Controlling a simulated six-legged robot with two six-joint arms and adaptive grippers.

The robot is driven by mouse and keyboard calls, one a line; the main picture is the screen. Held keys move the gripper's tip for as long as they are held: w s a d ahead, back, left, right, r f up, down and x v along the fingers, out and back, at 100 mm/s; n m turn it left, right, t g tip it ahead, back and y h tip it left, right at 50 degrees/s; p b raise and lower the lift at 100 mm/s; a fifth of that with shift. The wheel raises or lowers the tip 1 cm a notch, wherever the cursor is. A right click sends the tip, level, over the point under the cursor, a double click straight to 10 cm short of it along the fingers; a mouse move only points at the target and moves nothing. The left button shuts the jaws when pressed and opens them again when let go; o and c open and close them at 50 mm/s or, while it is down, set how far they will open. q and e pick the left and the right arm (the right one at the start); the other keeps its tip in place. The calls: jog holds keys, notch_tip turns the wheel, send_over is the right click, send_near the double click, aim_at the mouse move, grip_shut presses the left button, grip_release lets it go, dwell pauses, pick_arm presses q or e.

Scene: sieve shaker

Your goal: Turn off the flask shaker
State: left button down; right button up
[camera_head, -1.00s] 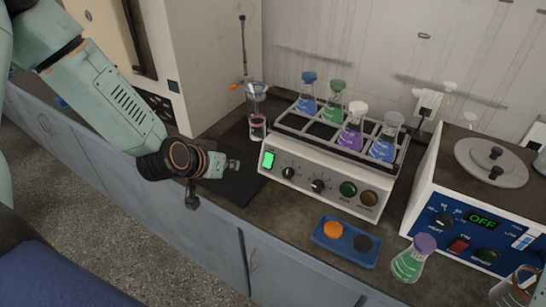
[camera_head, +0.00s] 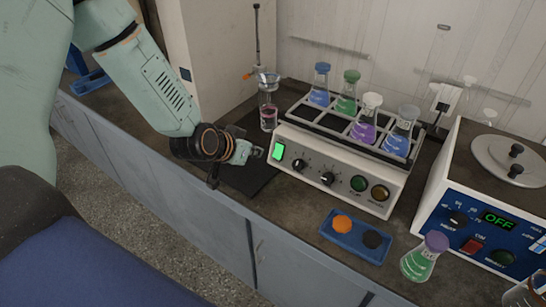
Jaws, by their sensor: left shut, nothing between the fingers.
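The flask shaker (camera_head: 336,198) is a white box with a rack on top, holding flasks of blue, green, purple and blue liquid. On its front panel are a green-lit switch (camera_head: 278,151) at the left end, two black knobs (camera_head: 328,179), a green button (camera_head: 358,183) and an amber button (camera_head: 380,193). My left gripper (camera_head: 257,152) is shut and empty, just left of the lit switch with a small gap showing. It points right toward the panel's left end. My right gripper is not in view.
A blue tray (camera_head: 333,238) with an orange and a black disc lies in front of the shaker. A purple-capped flask (camera_head: 421,258) of green liquid stands to its right. A blue-fronted machine (camera_head: 474,235) reading OFF stands further right. A glass vessel (camera_head: 268,112) stands behind my gripper.

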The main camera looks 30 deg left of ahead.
aim_at(276, 155)
pick_arm(q)
jog(key=b+x, duration=0.1)
jog(key=x, duration=0.8)
jog(key=shift+w+f+b, duration=0.2)
jog(key=shift+f+b, duration=0.1)
jog(key=shift+f, duration=0.05)
jog(key=shift+w+a+f, duration=0.1)
jog(key=shift+w+f, duration=0.15)
jog(key=shift+w, duration=0.05)
jog(key=shift+w+f+b, duration=0.15)
jog(key=shift+f+b, duration=0.15)
jog(key=shift+r, duration=0.15)
